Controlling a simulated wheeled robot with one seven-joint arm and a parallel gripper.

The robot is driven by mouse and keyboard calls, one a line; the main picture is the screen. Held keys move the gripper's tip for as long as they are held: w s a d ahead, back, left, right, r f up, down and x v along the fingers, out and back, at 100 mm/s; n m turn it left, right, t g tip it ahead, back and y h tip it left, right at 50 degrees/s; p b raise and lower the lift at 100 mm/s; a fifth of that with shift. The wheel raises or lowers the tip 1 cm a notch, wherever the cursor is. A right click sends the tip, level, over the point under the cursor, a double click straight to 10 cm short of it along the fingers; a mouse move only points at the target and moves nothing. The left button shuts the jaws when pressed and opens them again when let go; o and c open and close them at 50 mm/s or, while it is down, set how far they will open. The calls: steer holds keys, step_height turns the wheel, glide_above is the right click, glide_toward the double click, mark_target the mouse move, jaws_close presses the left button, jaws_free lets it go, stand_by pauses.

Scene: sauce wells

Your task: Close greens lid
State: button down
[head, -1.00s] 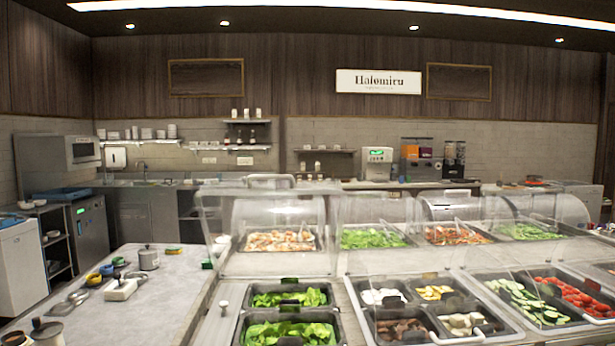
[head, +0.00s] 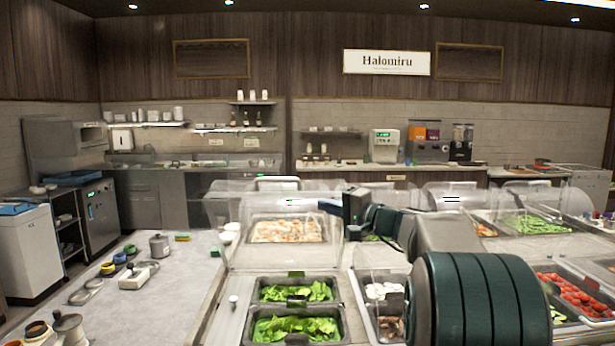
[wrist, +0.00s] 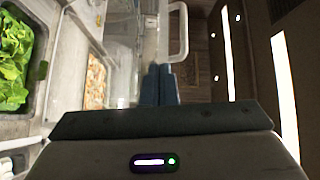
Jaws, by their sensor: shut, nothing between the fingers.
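The greens (head: 296,327) lie in two dark front wells; they also show at the left edge of the wrist view (wrist: 14,62). Behind them a clear lid (head: 222,250) stands raised, open, with a pale bar handle (head: 277,183) along its top edge. The handle also shows in the wrist view (wrist: 183,40), ahead of my fingers and slightly right. My gripper (head: 322,205) is by the lid's upper right in the head view, pointing left. In the wrist view its blue fingers (wrist: 160,68) are together and empty, apart from the handle.
A pan of pale shredded food (head: 287,231) sits behind the clear panel. My arm covers several wells to the right. Red tomatoes (head: 580,295) show at far right. A grey counter (head: 165,305) at left holds jars and a pot (head: 159,246).

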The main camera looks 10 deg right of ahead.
mark_target(309, 194)
steer(key=shift+m+t, duration=0.4)
steer(key=shift+t, duration=0.4)
steer(key=shift+w+a+r+p, duration=0.4)
steer(key=shift+w+r+p, duration=0.35)
steer(key=shift+w, duration=0.95)
steer(key=shift+w+a+r+p, duration=0.35)
steer(key=shift+w+r+p, duration=0.45)
steer(key=shift+w, duration=0.95)
steer(key=shift+w+a+r+p, duration=0.45)
steer(key=shift+w+p, duration=0.6)
steer(key=shift+w, duration=0.65)
steer(key=shift+s+f+b, duration=0.1)
steer(key=shift+f+b, duration=0.05)
steer(key=shift+b, duration=0.15)
